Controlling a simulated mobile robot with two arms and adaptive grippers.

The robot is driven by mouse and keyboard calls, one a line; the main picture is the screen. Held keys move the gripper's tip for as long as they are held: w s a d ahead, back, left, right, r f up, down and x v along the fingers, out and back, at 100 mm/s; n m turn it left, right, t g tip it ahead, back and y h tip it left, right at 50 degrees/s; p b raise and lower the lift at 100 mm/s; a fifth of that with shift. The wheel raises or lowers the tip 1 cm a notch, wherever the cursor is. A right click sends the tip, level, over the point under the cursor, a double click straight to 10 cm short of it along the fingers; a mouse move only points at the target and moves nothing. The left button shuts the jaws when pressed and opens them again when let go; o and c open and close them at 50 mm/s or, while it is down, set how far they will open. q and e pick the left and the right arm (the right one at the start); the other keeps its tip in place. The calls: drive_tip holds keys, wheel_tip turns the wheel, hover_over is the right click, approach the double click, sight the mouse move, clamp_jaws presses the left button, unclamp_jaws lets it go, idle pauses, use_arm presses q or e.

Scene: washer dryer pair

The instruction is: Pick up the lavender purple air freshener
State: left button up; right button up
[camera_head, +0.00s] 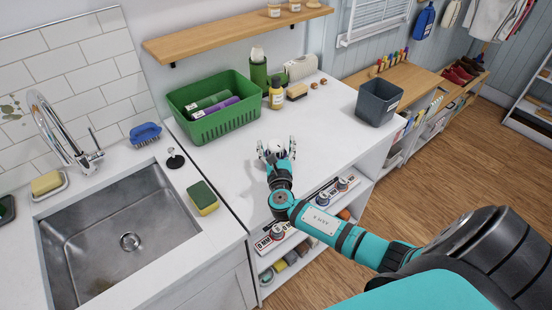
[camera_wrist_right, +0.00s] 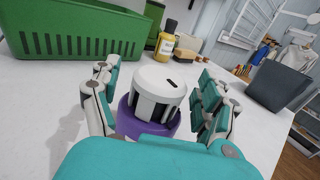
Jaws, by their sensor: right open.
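The air freshener (camera_wrist_right: 158,95) has a white top with dark slots and a lavender purple base. In the right wrist view it stands upright on the white counter, between the spread fingers of my right gripper (camera_wrist_right: 157,78). The fingers are open on either side, with a visible gap to the white top; contact low at the base cannot be told. In the head view my right gripper (camera_head: 276,150) is low over the middle of the counter, and the air freshener is mostly hidden by it. My left gripper is out of view.
A green basket (camera_head: 207,125) with rolled items stands behind left. A yellow bottle (camera_head: 277,96) and a sponge (camera_head: 297,91) are at the back. A dark grey bin (camera_head: 378,103) stands right. The sink (camera_head: 120,240) is left, with a green-yellow sponge (camera_head: 202,199) near it.

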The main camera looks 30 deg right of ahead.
clamp_jaws()
idle(0.3)
